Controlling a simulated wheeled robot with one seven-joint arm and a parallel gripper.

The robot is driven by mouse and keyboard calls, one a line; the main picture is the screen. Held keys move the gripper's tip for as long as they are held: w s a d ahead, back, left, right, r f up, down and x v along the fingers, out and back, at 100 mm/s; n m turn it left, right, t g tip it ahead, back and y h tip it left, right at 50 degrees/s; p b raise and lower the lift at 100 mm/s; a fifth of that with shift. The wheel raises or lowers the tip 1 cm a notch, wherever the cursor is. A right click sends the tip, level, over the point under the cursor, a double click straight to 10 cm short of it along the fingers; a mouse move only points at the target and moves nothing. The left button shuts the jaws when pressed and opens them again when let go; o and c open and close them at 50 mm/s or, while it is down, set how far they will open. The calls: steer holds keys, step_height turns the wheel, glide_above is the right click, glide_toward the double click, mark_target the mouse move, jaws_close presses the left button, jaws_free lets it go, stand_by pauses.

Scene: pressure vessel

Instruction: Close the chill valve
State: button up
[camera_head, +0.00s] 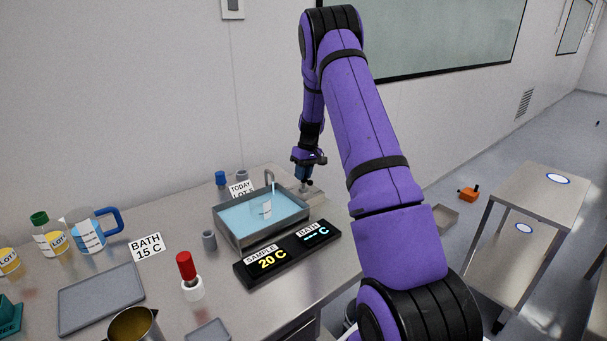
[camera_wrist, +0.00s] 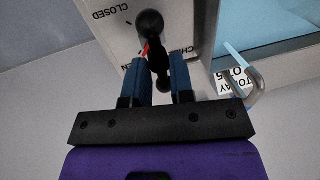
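The chill valve shows in the wrist view as a black knob with a black lever (camera_wrist: 152,30) on a pale panel (camera_wrist: 185,22). Its label is partly hidden, with only the start of "CHILL" readable. "CLOSED" is printed at the upper left and a part-hidden "OPEN" at the lower left. A red mark shows beside the knob, on the side of the "OPEN" word. My gripper (camera_wrist: 159,72) has its two blue fingers on either side of the lever; whether they press on it is unclear. In the head view my gripper (camera_head: 307,167) is at the valve, beside the bath's far right corner.
The water bath (camera_head: 245,242) with a beaker and a curved spout (camera_head: 269,177) stands next to the valve. A black display (camera_head: 288,256) reads SAMPLE 20 C. A blue-capped bottle (camera_head: 221,180), a red-handled tool (camera_head: 187,268) and a grey tray (camera_head: 100,297) are on the bench.

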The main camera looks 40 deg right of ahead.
jaws_close()
steer(key=shift+m, duration=0.3)
steer(key=m, duration=0.3)
steer(key=shift+s+d+m+t, duration=0.1)
steer(key=shift+m+t, duration=0.2)
steer(key=shift+t, duration=0.1)
steer(key=m, duration=0.4)
steer(key=shift+s+m+t+h, duration=0.1)
steer(key=shift+m+t+h, duration=0.2)
steer(key=m, duration=0.4)
steer(key=shift+s+m+h, duration=0.15)
steer(key=shift+m+h, duration=0.15)
steer(key=shift+h, duration=0.1)
steer(key=shift+s+m+t+h, duration=0.1)
steer(key=shift+m+t+h, duration=0.3)
steer(key=shift+m, duration=1.8)
